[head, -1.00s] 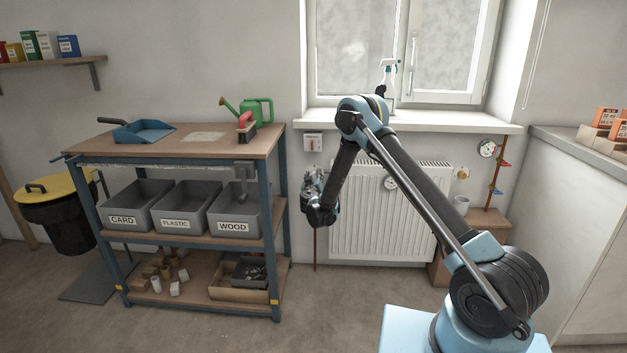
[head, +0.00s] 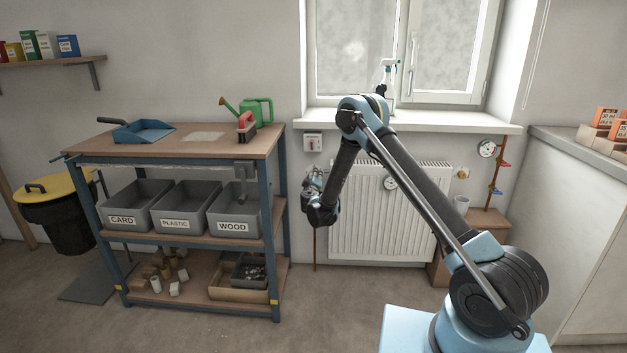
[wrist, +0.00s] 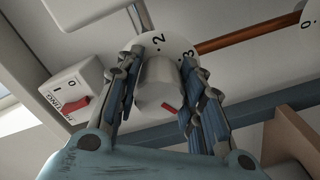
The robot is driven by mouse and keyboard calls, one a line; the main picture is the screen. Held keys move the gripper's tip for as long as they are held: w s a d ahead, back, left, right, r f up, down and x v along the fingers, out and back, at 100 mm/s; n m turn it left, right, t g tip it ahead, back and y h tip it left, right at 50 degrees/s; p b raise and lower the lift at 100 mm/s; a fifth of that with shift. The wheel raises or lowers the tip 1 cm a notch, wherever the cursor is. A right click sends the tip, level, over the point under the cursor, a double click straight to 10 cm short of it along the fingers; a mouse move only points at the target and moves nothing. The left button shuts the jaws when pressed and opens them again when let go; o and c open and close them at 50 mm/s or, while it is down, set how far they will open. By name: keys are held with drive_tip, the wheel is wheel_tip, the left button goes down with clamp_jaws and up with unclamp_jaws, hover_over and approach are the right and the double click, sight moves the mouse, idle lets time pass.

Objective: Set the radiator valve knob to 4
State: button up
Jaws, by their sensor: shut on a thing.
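The radiator valve knob (wrist: 157,85) is a pale grey cylinder in the middle of the wrist view. A red mark (wrist: 171,107) sits at the lower right of its near end. Behind it is a white dial plate (wrist: 180,45) with 2 and 3 showing; the other numbers are hidden, and I cannot tell which number the mark points to. My gripper (wrist: 160,72) has a finger on each side of the knob and is shut on it. In the head view my gripper (head: 318,196) is left of the white radiator (head: 375,220) and hides the knob.
A white switch box (wrist: 75,92) with a red rocker is beside the knob. A copper pipe (wrist: 240,35) runs from the dial. The shelf unit (head: 283,190) with grey bins stands close to the left of my gripper. The window sill (head: 450,125) is above.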

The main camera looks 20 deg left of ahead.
drive_tip(key=shift+n, duration=1.9)
drive_tip(key=shift+s, duration=0.1)
drive_tip(key=o, duration=1.1)
drive_tip(key=shift+c, duration=0.2)
drive_tip(key=v, duration=1.1)
drive_tip(key=shift+s+d, duration=0.2)
drive_tip(key=shift+s, duration=0.2)
